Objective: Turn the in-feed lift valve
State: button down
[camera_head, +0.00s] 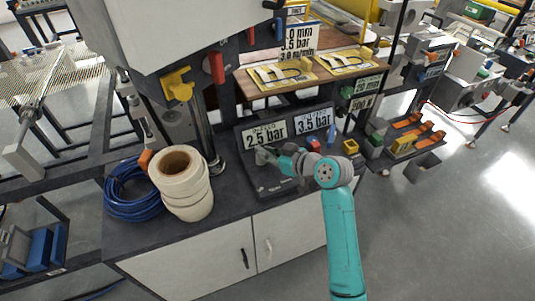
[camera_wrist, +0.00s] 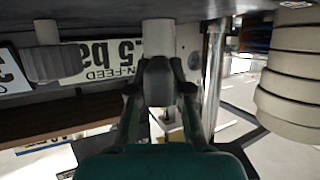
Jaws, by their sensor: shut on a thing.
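The in-feed lift valve shows in the wrist view as a dark knob (camera_wrist: 158,78) on a pale stem, by the upside-down sign (camera_wrist: 100,58) reading "2.5 bar" and "IN-FEED". My gripper (camera_wrist: 160,100) has one finger on each side of this knob and is shut on it. In the head view my gripper (camera_head: 266,157) is at the panel just below the 2.5 bar sign (camera_head: 265,134). The valve is too small and covered to make out there. A second, grey ribbed knob (camera_wrist: 52,62) stands to the left in the wrist view, apart from my fingers.
White tape rolls (camera_head: 184,190) and a coiled blue hose (camera_head: 130,190) lie on the dark bench left of my gripper. A metal post (camera_head: 207,135) rises behind them. Bare bench top (camera_head: 235,222) shows in front.

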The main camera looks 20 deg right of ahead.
dwell(0.3)
jog(key=c, duration=1.1)
grip_release()
jog(key=v, duration=1.2)
